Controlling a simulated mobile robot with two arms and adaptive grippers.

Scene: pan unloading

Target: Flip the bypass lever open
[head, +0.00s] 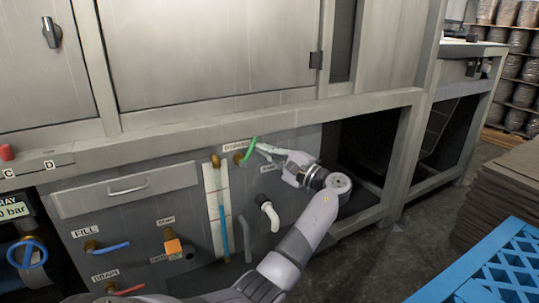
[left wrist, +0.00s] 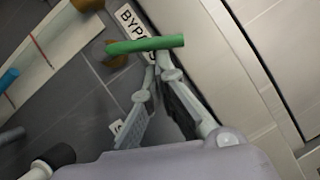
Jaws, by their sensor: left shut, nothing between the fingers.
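The bypass lever is a green handle (head: 248,149) at a brass fitting (head: 238,159), beside a partly covered label (head: 235,146) on the grey lower panel. In the head view the handle slants up and to the right. In the left wrist view the green lever (left wrist: 145,45) crosses just in front of my fingertips, by the "BYP…" label (left wrist: 132,20). My left gripper (head: 262,149) is shut and empty, its tips right beside the lever; I cannot tell whether they touch it. The left wrist view shows its two fingers (left wrist: 158,72) converging. My right gripper is not in view.
A white pipe elbow (head: 270,215) sticks out below my gripper. A sight gauge (head: 218,210), an orange valve (head: 173,246), a blue FILL lever (head: 113,247) and a red DRAIN lever (head: 128,290) are to the left. The cabinet ledge (head: 290,111) overhangs above. A blue crate (head: 490,265) stands at right.

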